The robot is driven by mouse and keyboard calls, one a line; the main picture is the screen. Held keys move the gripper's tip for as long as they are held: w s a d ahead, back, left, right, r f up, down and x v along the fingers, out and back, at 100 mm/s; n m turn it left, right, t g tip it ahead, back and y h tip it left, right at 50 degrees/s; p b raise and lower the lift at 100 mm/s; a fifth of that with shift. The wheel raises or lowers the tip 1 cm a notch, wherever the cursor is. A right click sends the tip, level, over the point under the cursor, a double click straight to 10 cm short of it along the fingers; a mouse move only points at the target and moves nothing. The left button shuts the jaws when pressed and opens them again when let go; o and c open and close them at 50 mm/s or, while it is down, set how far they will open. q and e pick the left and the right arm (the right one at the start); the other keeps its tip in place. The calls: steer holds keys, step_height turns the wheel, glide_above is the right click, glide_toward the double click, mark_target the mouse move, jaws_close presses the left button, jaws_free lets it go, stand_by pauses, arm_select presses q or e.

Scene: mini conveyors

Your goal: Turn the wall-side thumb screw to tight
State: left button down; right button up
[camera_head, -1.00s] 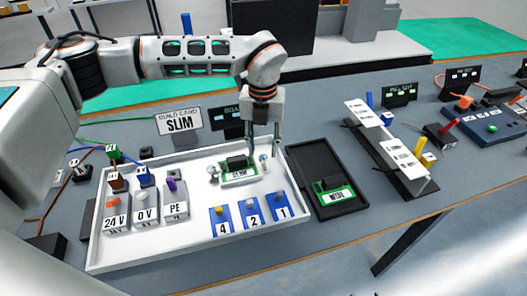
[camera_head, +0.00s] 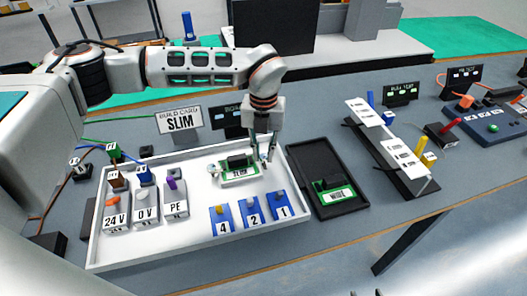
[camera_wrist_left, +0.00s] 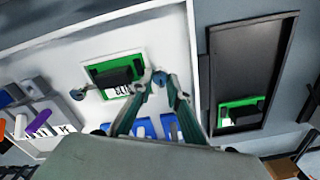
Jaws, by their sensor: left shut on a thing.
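The green SLIM board (camera_head: 238,178) with its black block lies in the white tray (camera_head: 95,240). A small thumb screw (camera_head: 212,169) stands at the board's left edge; it also shows in the left wrist view (camera_wrist_left: 78,94). My left gripper (camera_head: 263,156) points down at the board's right edge, shut on the other thumb screw (camera_wrist_left: 160,79). Its fingers mostly hide that screw in the head view. I cannot tell from the markings which screw is the wall-side one or how tight either is. My right gripper is not in view.
A black tray (camera_head: 310,185) with a green WIDE board (camera_head: 335,193) lies right of the white tray. Terminals labelled 24V, 0V and PE (camera_head: 175,205) and blue parts 4, 2 and 1 (camera_head: 252,218) sit in the white tray. A SLIM build card (camera_head: 180,121) stands behind.

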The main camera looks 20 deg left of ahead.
arm_select(q)
steer(key=shift+r+m+p, duration=0.15)
steer(key=shift+m+p, duration=0.6)
steer(key=shift+m, duration=0.55)
steer(key=m+p, duration=0.1)
steer(key=m, duration=0.2)
steer(key=shift+a+m, duration=0.1)
steer(key=shift+m, duration=0.3)
steer(key=m+p, duration=0.1)
steer(key=m, duration=0.3)
steer(key=shift+w+p, duration=0.1)
steer(key=shift+p, duration=0.25)
steer(key=m, duration=0.3)
steer(key=shift+m+p, duration=0.35)
steer(key=shift+m, duration=0.05)
steer(key=shift+a+m, duration=0.1)
steer(key=shift+m, duration=1.1)
